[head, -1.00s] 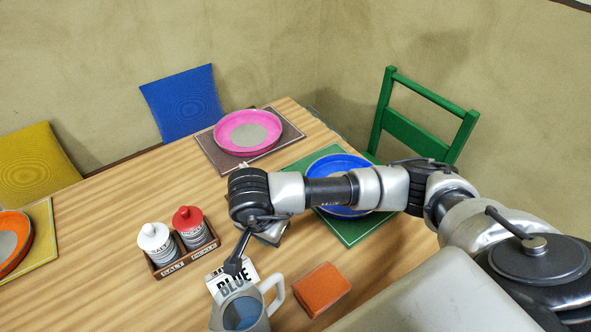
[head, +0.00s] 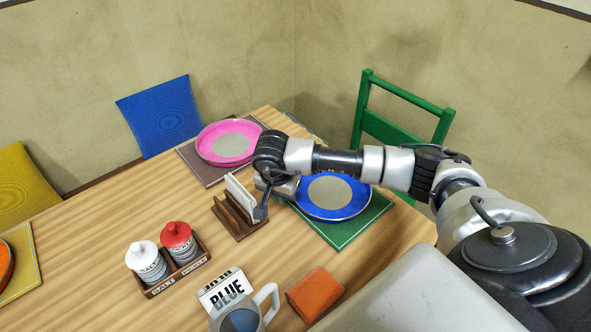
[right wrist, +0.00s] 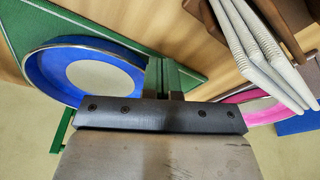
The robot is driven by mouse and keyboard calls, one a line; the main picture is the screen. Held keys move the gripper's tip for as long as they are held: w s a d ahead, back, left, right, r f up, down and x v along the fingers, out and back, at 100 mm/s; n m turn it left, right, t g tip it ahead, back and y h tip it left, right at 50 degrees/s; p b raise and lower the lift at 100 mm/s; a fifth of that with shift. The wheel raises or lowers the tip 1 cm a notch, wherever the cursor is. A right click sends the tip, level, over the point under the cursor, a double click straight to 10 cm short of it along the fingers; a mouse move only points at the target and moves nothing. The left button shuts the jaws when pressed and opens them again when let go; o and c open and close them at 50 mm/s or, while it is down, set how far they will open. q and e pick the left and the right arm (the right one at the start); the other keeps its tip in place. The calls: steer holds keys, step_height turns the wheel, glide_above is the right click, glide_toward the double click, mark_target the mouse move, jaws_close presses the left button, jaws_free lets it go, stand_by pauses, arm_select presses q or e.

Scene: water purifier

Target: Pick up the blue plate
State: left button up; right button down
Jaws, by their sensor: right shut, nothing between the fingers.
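The blue plate (head: 356,205), with a grey round centre, lies on a green placemat (head: 345,236) at the right side of the table. It also shows in the right wrist view (right wrist: 55,85), at the left, with its rim close beside my fingers. My right gripper (head: 282,186) is at the plate's left edge, between the plate and the napkin holder. In the right wrist view its fingers (right wrist: 164,68) are shut together with nothing between them. I cannot tell whether they touch the rim. My left gripper is not in view.
A wooden napkin holder (head: 236,222) with white napkins stands just left of my right gripper. A pink plate (head: 208,149) lies behind it. A green chair (head: 385,128) is behind the plate.

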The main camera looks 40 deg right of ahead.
steer(key=w+d, duration=0.1)
steer(key=d, duration=0.1)
steer(key=w+d, duration=0.2)
steer(key=d, duration=0.1)
steer(key=w+d+p, duration=0.1)
steer(key=d, duration=0.1)
steer(key=shift+w+d, duration=0.25)
steer(key=shift+w, duration=0.15)
steer(key=shift+w+d+f, duration=0.1)
steer(key=shift+w+d, duration=0.05)
steer(key=shift+d, duration=0.15)
steer(key=shift+f, duration=0.6)
steer(key=shift+s+a+f+b, duration=0.1)
steer(key=shift+s+b, duration=0.1)
steer(key=shift+b, duration=0.1)
